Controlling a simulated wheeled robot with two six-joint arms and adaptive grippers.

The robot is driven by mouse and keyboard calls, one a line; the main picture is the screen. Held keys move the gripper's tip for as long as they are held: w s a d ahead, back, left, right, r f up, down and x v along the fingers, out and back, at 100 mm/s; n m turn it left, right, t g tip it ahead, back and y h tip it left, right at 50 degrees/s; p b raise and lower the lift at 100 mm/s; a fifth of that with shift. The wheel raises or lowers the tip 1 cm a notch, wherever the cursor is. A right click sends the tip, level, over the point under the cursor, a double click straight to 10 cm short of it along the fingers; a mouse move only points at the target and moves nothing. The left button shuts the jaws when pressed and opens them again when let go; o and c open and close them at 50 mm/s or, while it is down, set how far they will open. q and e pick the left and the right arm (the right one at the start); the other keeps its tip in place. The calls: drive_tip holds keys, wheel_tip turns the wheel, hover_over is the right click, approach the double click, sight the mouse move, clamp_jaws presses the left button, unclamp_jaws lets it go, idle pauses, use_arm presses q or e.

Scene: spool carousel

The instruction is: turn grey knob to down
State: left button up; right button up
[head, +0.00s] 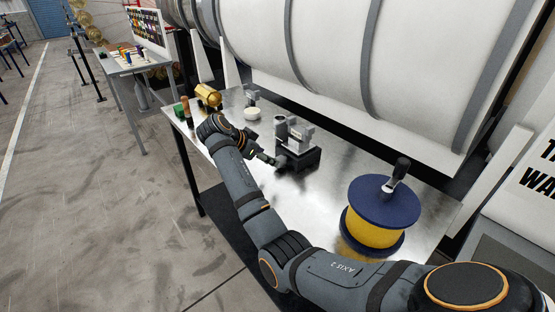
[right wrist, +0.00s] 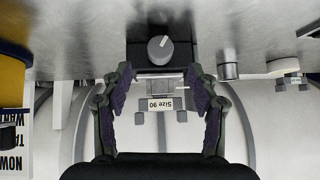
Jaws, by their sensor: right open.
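The grey knob (right wrist: 160,49) sits on the face of a black block (right wrist: 160,30) in the right wrist view. Its white mark points up and slightly right in that picture. My right gripper (right wrist: 160,72) is open and empty. Its two fingers stand apart, left and right, just below the knob in the picture, not closed on it. In the head view my right gripper (head: 268,160) reaches the near left side of the black-based device (head: 303,158); the knob itself cannot be made out there. My left gripper is not in view.
A "Size 90" label (right wrist: 161,104) shows upside down between my fingers. On the metal table (head: 335,178), a blue and yellow spool (head: 375,228) stands to the right. A white round piece (head: 252,113), a gold cylinder (head: 208,95) and small coloured pieces lie to the back left.

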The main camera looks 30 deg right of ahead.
sight(281, 161)
drive_tip(key=x, duration=0.5)
drive_tip(key=shift+d+f+p, duration=0.15)
drive_tip(key=shift+d+p, duration=0.15)
drive_tip(key=shift+d, duration=0.05)
drive_tip(key=shift+w+d+f, duration=0.1)
drive_tip(key=shift+d+f, duration=0.1)
drive_tip(key=shift+f, duration=0.1)
drive_tip(key=shift+w+d+f, duration=0.1)
drive_tip(key=shift+d+f, duration=0.1)
drive_tip(key=shift+f, duration=0.1)
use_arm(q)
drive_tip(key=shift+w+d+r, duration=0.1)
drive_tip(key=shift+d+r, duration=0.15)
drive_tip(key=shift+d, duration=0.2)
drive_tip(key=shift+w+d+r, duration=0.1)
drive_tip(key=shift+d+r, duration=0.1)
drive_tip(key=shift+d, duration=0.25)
